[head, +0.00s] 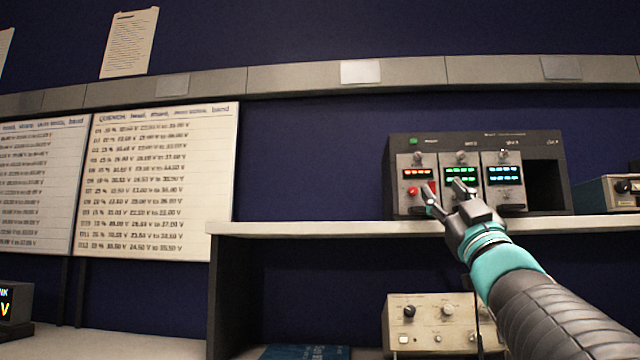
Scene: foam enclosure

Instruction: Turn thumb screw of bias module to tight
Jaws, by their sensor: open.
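A dark rack (545,146) stands on a white shelf, with three grey modules side by side and an empty bay at its right. The left module (411,165) has a red display and a red button. The middle module (462,160) has a green display, and the right module (503,163) a blue-green one. Each has a small knob or screw at its top. Which module is the bias module is too small to read. My gripper (446,190) is open and empty, in front of the lower left and middle modules; it partly hides them. Contact cannot be told.
The white shelf (320,227) runs under the rack, with clear room to its left. Another instrument (620,193) sits at the right edge. A beige instrument with knobs (430,318) stands below the shelf. Printed boards (160,180) hang at left.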

